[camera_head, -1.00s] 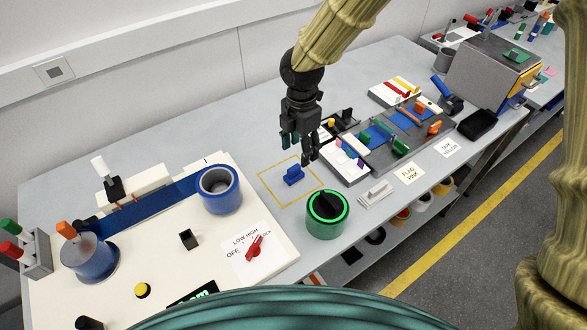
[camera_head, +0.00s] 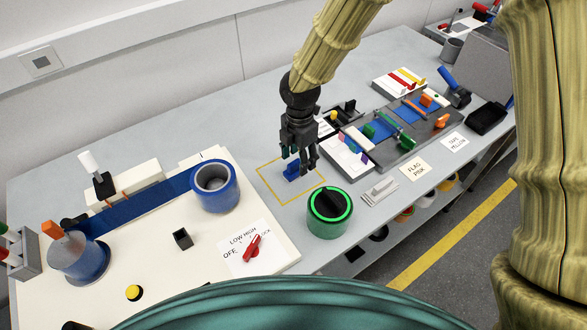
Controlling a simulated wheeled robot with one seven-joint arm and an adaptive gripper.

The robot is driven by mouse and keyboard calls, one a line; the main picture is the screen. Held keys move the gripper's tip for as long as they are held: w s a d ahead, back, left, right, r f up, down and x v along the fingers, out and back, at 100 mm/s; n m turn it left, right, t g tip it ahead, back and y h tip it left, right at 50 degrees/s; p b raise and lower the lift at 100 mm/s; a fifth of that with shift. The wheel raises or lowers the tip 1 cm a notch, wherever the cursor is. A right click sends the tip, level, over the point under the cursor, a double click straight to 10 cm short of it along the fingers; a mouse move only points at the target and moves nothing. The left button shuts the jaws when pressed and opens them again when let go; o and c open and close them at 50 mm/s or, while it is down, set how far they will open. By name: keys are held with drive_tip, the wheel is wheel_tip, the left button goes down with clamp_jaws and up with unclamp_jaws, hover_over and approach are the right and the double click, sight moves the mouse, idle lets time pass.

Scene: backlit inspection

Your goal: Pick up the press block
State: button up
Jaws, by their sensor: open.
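A small blue block (camera_head: 289,174), which I take to be the press block, stands on the grey bench inside a yellow outlined square. My gripper (camera_head: 303,166) points down right at the block, with its fingers open. The fingers cover part of the block's top and right side. I cannot tell whether they touch it or stand on both sides of it.
A grey tray with coloured parts (camera_head: 402,140) is to the right. Bare bench lies behind the square.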

sight(294, 163)
drive_tip(key=f+p, duration=0.1)
drive_tip(key=f, duration=0.1)
drive_tip(key=a+f+p, duration=0.1)
drive_tip(key=f, duration=0.1)
drive_tip(key=shift+a, duration=0.1)
drive_tip(key=shift+f, duration=0.65)
drive_tip(key=c, duration=1.2)
